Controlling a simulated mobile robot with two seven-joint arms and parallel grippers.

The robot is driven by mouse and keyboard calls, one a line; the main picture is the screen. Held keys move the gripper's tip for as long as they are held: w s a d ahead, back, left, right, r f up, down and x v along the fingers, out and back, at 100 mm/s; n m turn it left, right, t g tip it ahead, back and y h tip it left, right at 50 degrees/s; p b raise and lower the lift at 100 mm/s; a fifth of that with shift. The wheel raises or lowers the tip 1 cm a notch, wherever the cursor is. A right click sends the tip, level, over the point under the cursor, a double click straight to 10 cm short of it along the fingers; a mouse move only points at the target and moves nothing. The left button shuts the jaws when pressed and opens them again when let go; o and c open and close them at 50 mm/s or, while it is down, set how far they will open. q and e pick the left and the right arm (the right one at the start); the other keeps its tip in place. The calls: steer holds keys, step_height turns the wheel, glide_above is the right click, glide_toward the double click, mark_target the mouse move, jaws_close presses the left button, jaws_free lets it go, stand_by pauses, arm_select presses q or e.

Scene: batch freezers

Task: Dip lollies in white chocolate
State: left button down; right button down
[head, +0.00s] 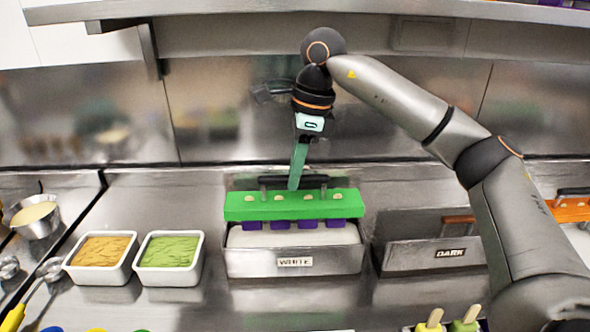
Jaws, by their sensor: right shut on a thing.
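My right gripper (295,181) is shut on the dark handle of the green lolly holder (292,212). Pale stick ends poke through its top. Several purple lollies (307,224) hang below it, over the open metal tank labelled WHITE (293,263). White chocolate (290,238) shows in the tank in front of the lollies. The lolly bottoms are at the white surface or just above it; I cannot tell if they touch or are dipped. My left gripper is not in view.
A tank labelled DARK (432,254) stands to the right, with a brown handle on top. An orange holder (572,209) is at the far right. Trays of orange (98,273) and green (170,272) topping stand left. Lollies with sticks (462,322) show at the bottom right.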

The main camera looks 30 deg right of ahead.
mark_target(295, 199)
stand_by(0.3)
steer(key=shift+s+d+b+x, duration=0.1)
steer(key=shift+d+b+x, duration=0.1)
steer(key=shift+b+x, duration=0.8)
steer(key=shift+s+d+b+x, duration=0.2)
steer(key=shift+b+x, duration=0.45)
steer(key=shift+x, duration=0.75)
steer(key=shift+s+d+b+x, duration=0.1)
steer(key=shift+d+b+x, duration=0.1)
steer(key=shift+b+x, duration=0.8)
steer(key=shift+w+f, duration=0.1)
steer(key=shift+f, duration=0.2)
steer(key=shift+r+p, duration=0.2)
steer(key=shift+p, duration=0.3)
steer(key=shift+a+p+v, duration=0.1)
steer(key=shift+p+v, duration=0.6)
steer(key=shift+a+p+v, duration=0.15)
steer(key=shift+p+v, duration=0.5)
steer(key=shift+v, duration=0.05)
steer(key=shift+w+a+p+v, duration=0.15)
steer(key=shift+a+p+v, duration=0.05)
steer(key=shift+p+v, duration=0.8)
steer(key=shift+w+a+p+v, duration=0.15)
steer(key=shift+p+v, duration=0.7)
steer(key=shift+v, duration=0.25)
steer(key=shift+r, duration=0.2)
